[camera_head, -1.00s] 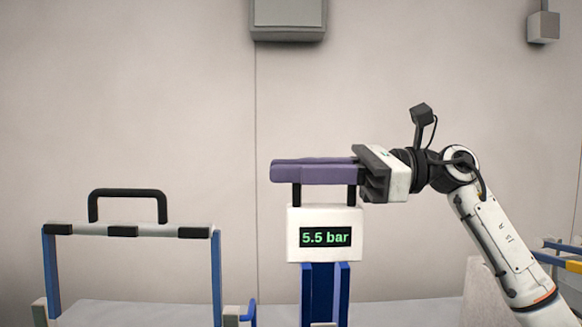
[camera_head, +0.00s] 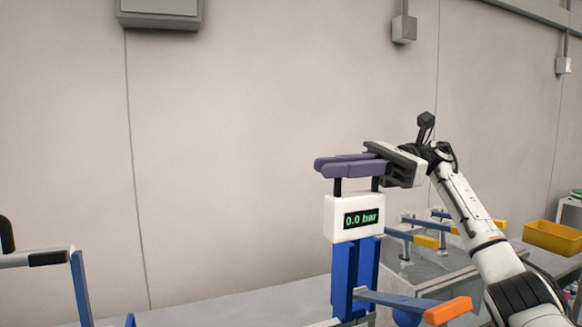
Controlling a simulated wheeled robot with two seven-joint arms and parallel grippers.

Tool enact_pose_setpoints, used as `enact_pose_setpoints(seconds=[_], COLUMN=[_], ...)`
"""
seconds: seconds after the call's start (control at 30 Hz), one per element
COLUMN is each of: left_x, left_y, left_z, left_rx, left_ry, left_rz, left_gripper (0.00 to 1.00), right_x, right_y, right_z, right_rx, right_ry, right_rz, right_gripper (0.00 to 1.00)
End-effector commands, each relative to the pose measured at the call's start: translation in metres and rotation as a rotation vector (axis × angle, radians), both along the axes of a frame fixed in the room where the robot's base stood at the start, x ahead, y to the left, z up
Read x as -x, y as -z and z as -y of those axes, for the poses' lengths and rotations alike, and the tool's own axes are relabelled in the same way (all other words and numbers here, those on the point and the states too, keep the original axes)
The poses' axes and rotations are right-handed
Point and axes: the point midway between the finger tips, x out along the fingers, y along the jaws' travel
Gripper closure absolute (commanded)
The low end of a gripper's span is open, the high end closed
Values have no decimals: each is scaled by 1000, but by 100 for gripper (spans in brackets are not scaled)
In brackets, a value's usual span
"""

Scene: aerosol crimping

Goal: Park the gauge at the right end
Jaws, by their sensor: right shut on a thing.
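The gauge (camera_head: 354,219) is a white box with a dark display that reads "0.0 bar" in green. It stands near the middle of the head view, upright, with black posts rising from its top and two blue uprights (camera_head: 344,275) directly below it. My right gripper (camera_head: 349,165) reaches in from the right. Its long purple fingers are shut on the top of the gauge, above the black posts, and hide the part they grasp. Whether the gauge rests on something or hangs free cannot be told. My left gripper is out of view.
A blue lever with an orange handle (camera_head: 448,311) juts out at the front right. Behind it is a grey tray (camera_head: 452,268) with yellow-tipped clamps (camera_head: 426,241). A yellow bin (camera_head: 552,237) stands far right. A blue-legged frame with a black handle (camera_head: 7,235) is cut off at left.

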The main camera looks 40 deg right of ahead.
Motion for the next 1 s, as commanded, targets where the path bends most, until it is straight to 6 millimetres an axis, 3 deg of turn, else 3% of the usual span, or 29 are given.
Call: enact_pose_setpoints(seconds=[0.03,0.2,0.57,0.6,0.67,1.0], left_x=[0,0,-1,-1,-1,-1], left_y=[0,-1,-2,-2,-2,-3], left_z=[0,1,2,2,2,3], left_rx=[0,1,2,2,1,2], left_ry=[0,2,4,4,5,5], left_rz=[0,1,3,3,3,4], left_gripper=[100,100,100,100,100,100], right_x=[3,11,12,12,12,12], right_y=[-2,-2,-4,-4,-3,-2], right_z=[10,24,28,28,27,26], right_rx=[-5,-6,-7,-7,-6,-3], right_ry=[17,27,32,32,29,24], right_rz=[5,5,7,8,6,2], right_gripper=[100,100,100,81,71,71])
